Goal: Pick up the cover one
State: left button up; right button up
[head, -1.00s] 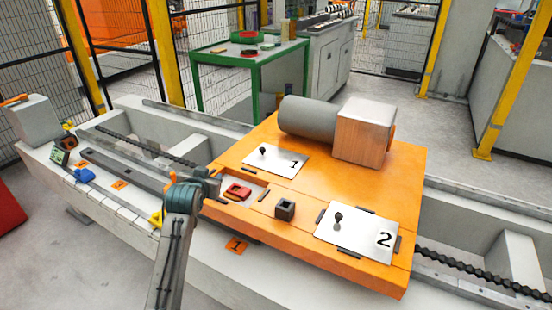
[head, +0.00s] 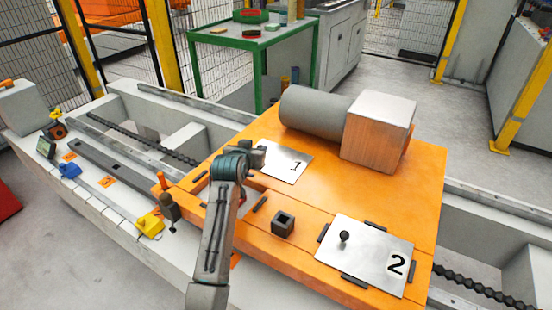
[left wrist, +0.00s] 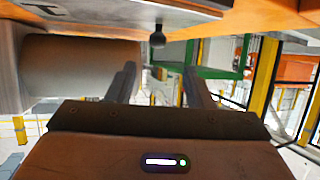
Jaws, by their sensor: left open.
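Cover one is a pale metal plate (head: 290,163) marked 1, lying flat on the orange housing. In the head view its knob is hidden by my left gripper. My left gripper (head: 257,157) is open at the plate's left part. In the left wrist view the plate (left wrist: 150,9) runs along the top and its dark round knob (left wrist: 158,41) hangs down, appearing between the two open fingers (left wrist: 160,82). I cannot tell whether the fingers touch it. My right gripper is not in view.
Plate two (head: 365,255) with its own knob lies at the housing's front right. A grey cylinder (head: 315,110) and a block (head: 380,132) stand behind cover one. A small dark square socket (head: 283,223) sits in front. My arm mostly hides the recess on the left.

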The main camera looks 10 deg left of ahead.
aim_at(260, 147)
pick_arm(q)
jog(key=shift+x, duration=1.2)
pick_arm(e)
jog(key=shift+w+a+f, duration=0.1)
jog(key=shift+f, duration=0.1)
pick_arm(q)
jog(key=shift+w+d+f+b, duration=0.3)
jog(key=shift+w+f+b, duration=0.2)
jog(key=shift+w+f, duration=0.4)
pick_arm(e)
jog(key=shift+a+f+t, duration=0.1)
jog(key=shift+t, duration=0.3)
pick_arm(q)
jog(key=shift+x, duration=1.05)
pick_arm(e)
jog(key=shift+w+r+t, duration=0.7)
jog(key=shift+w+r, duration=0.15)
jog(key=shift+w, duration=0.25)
pick_arm(q)
jog(key=shift+r, duration=0.1)
grip_shut()
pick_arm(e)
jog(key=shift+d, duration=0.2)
